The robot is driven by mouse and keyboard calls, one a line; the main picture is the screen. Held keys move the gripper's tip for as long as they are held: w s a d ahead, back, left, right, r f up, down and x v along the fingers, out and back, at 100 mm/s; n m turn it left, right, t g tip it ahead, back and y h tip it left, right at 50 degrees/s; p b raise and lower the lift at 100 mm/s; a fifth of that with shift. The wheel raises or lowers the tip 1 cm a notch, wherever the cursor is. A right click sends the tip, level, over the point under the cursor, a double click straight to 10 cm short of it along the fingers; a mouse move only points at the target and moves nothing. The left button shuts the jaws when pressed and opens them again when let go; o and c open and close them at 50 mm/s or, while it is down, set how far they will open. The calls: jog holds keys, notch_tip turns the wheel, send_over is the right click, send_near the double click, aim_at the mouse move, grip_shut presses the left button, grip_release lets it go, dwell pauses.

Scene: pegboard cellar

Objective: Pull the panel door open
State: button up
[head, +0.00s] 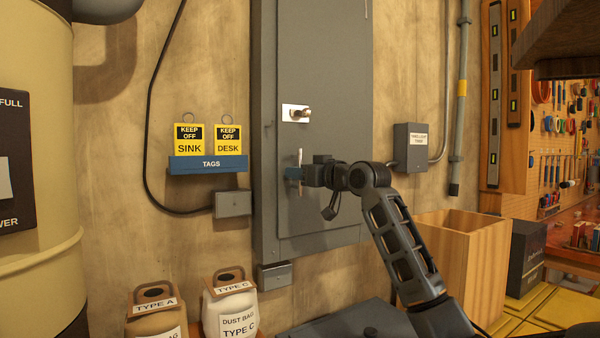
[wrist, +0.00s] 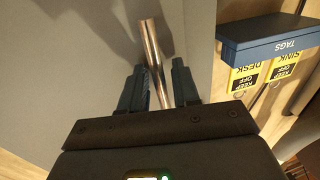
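The tall grey panel door (head: 325,75) is on the wall cabinet in the middle of the head view and looks shut, flush with its frame. Its upright metal bar handle (head: 301,157) is low on the left side of the door; it also shows in the wrist view (wrist: 152,45), slightly tilted. My gripper (head: 293,174) is at the handle. In the wrist view its two blue fingers (wrist: 159,82) stand on either side of the bar, with a narrow gap on the right, so it looks open around it. A latch knob (head: 297,113) sits above the handle.
A blue tag shelf (head: 208,165) with two yellow "KEEP OFF" tags is left of the cabinet. Dust bags (head: 230,305) stand below left. A wooden box (head: 455,260) stands right of my arm. A grey switch box (head: 410,147) is on the right wall.

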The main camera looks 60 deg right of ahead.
grip_shut()
dwell(0.5)
